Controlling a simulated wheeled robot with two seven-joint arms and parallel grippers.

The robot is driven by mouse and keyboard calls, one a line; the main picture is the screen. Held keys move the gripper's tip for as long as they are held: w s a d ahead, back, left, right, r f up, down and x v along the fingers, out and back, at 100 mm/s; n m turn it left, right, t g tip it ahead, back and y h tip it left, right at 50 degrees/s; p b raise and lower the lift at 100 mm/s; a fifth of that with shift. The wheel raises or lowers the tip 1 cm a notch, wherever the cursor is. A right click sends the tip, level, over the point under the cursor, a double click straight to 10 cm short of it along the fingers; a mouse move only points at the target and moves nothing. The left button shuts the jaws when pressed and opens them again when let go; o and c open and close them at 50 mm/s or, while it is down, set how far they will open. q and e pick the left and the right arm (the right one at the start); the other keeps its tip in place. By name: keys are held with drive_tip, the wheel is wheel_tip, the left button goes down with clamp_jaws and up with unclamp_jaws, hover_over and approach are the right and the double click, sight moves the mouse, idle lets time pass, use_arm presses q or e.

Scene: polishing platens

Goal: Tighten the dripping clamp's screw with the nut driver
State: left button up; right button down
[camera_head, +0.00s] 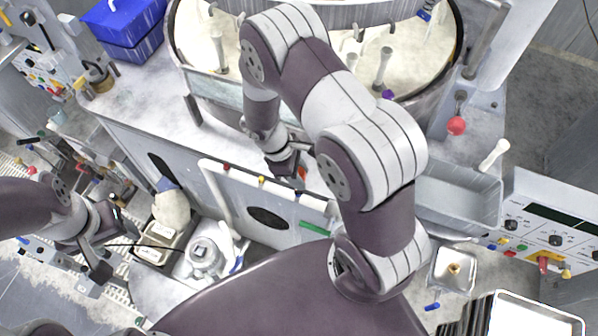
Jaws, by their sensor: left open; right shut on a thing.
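My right gripper (293,172) is over the front edge of the white bench, by the pipe rail. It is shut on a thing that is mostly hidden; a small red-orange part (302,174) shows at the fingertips. I cannot tell for sure that this is the nut driver. Small red, yellow and blue fittings sit along the white pipe rail (238,172); I cannot tell which clamp drips, and no drops are visible. My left gripper (112,236) is open and empty at the lower left, beside the parts below the bench.
A round polishing machine (185,66) with upright posts stands at the back. A blue crate (128,30) is at back left. A grey tray (462,196), a red-knobbed lever (456,126) and a control panel (550,232) are on the right. My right arm hides the middle.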

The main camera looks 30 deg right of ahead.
use_arm(q)
drive_tip(key=shift+f+b, duration=0.25)
drive_tip(key=shift+b, duration=0.05)
idle(0.4)
drive_tip(key=shift+r, duration=0.1)
drive_tip(key=shift+r+p, duration=0.35)
drive_tip(key=shift+p, duration=0.1)
idle(1.9)
drive_tip(key=shift+r+p, duration=0.25)
drive_tip(key=shift+p, duration=0.05)
idle(2.1)
drive_tip(key=shift+r, duration=0.25)
